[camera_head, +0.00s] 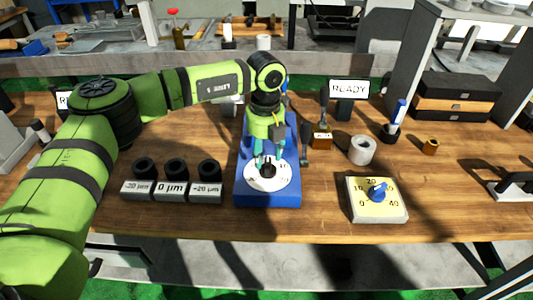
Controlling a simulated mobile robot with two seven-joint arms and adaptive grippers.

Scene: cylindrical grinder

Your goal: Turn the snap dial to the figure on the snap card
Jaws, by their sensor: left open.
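A yellow dial plate (361,209) with figures from 0 to 40 and a blue knob (377,190) sits at the right front of the bench. A white round dial (268,181) with small figures and a black knob (268,170) lies on a blue base in the middle. My left gripper (270,160) is open and points down over the white dial, its fingers on either side of the black knob; contact cannot be told. I cannot tell which dial is the snap dial. No card marked as the snap card can be made out. My right gripper is out of view.
Three black rings stand on blocks marked -20, 0 and +20 µm (171,190) left of the blue base (240,190).

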